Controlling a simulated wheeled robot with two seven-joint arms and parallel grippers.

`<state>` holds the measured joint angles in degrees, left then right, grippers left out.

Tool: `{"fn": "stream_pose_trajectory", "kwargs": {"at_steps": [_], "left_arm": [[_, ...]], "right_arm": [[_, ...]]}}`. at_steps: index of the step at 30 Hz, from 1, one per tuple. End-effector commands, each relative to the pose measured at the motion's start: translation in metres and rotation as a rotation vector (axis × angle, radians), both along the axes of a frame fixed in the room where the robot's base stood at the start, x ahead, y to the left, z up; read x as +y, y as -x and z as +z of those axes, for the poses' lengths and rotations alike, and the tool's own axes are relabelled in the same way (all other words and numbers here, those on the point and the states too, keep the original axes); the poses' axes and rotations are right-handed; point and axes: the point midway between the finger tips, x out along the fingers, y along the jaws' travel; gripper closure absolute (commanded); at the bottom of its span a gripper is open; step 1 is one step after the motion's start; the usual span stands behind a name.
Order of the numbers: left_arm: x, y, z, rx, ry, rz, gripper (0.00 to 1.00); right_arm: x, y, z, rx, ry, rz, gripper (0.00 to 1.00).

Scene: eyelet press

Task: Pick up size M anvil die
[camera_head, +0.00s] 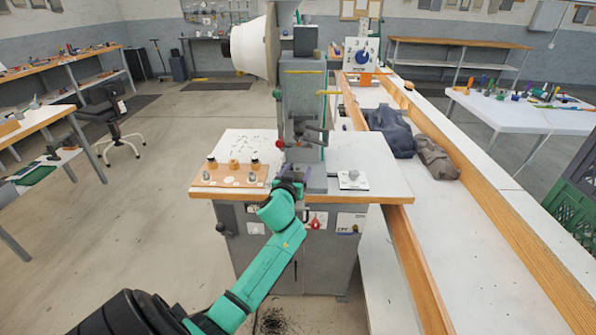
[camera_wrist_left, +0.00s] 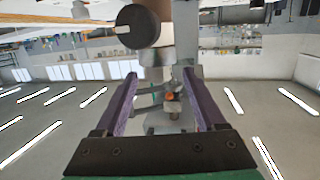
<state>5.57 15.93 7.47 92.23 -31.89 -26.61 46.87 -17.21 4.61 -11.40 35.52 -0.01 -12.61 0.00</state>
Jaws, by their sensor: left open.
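My left gripper (camera_head: 290,187) is at the front of the press (camera_head: 303,105), low by its base. In the left wrist view its two purple fingers (camera_wrist_left: 161,88) are spread apart. A small metal part with an orange spot (camera_wrist_left: 171,96) shows between them, farther off; I cannot tell whether it is a die. Nothing is seen gripped. A wooden die holder (camera_head: 222,181) lies left of the gripper with several small dark, orange and metal pieces on it. Their size marks are too small to read, so I cannot pick out the size M anvil die. My right gripper is out of view.
The press stands on a white tabletop (camera_head: 378,184) with a wooden edge. A small metal piece sits on a white plate (camera_head: 353,180) to the right. A red-knobbed lever (camera_head: 280,143) sticks out from the press above my gripper. Dark cloth (camera_head: 391,130) lies on the bench at right.

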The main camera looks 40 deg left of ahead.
Motion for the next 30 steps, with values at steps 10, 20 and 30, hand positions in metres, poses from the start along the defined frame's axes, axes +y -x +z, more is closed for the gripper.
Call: {"fn": "stream_pose_trajectory", "kwargs": {"at_steps": [10, 20, 30], "left_arm": [[0.005, -0.012, -0.003, 0.0, 0.0, -0.001, 0.36], [0.005, -0.012, -0.002, -0.001, 0.0, -0.001, 1.0], [0.005, -0.012, 0.012, -0.003, -0.003, -0.001, 1.0]], "right_arm": [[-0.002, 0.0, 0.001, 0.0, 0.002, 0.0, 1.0], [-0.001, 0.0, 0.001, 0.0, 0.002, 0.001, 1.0], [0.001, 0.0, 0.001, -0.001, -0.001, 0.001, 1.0]]}}
